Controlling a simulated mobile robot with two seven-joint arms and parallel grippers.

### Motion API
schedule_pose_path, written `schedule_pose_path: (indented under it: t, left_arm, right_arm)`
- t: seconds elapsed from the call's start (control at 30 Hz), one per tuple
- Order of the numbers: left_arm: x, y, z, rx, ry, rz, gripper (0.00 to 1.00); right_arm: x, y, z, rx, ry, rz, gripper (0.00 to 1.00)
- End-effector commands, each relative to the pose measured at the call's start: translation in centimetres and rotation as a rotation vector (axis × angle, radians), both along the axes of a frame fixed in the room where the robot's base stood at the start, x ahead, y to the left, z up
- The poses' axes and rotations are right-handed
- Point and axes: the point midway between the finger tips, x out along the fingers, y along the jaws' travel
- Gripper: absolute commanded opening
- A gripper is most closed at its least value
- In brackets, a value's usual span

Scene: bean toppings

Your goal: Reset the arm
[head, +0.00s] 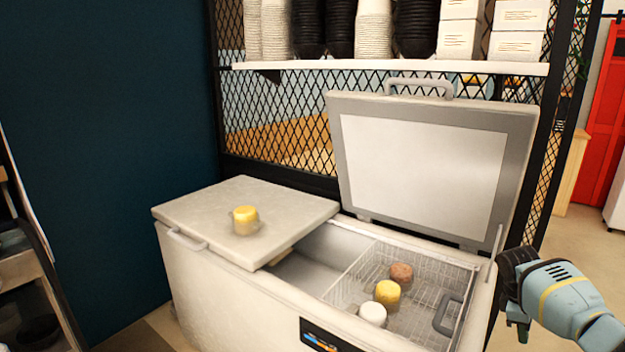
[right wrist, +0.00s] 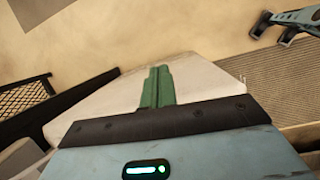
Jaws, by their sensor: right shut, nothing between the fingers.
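My right gripper (head: 522,332) is at the right of the head view, beside the right end of the white chest freezer (head: 225,290). Its green fingers show in the right wrist view (right wrist: 157,87), pressed together with nothing between them. The freezer's right lid (head: 425,165) stands raised and its left lid (head: 190,210) is closed. A yellow-topped tub (head: 245,218) stands on the closed lid. In the freezer's wire basket (head: 420,258) are a brown item (head: 401,273), a yellow item (head: 388,292) and a white item (head: 372,313).
A white shelf (head: 400,67) with stacked cups, black bowls and white boxes (head: 517,28) runs above the freezer, in front of black mesh. A dark blue wall (head: 110,130) is at left. Open floor (head: 575,240) and a red cabinet (head: 605,120) lie at right.

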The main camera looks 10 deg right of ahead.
Motion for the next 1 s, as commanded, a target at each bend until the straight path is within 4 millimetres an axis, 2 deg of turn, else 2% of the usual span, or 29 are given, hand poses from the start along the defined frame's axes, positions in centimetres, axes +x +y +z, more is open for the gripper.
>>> schedule_pose_path:
  t: [0.03, 0.13, 0.47, 0.63, 0.77, 1.0]
  left_arm:
    - [0.2, 0.0, 0.1, 0.001, -0.004, 0.000, 1.00]
    - [0.6, 0.0, 0.3, 0.000, -0.012, 0.000, 1.00]
    - [-0.1, 0.0, 0.0, 0.000, 0.001, 0.000, 1.00]
    - [-0.1, 0.1, 0.0, 0.000, 0.000, 0.000, 1.00]
    - [0.0, 0.1, 0.0, 0.001, 0.001, -0.001, 1.00]
    - [0.0, 0.1, 0.0, 0.001, 0.000, -0.001, 1.00]
  right_arm:
    - [-0.9, -1.6, 0.7, -0.020, 0.000, -0.022, 0.00]
    - [-2.4, -4.3, 2.1, -0.052, 0.001, -0.059, 0.00]
    - [-2.8, -3.2, -4.3, -0.180, -0.091, 0.024, 0.00]
    - [-3.7, -2.0, -8.1, -0.239, -0.182, 0.093, 0.00]
    - [-4.7, -0.2, -11.1, -0.264, -0.279, 0.159, 0.00]
    - [-7.5, 4.6, -15.0, -0.234, -0.470, 0.276, 0.00]
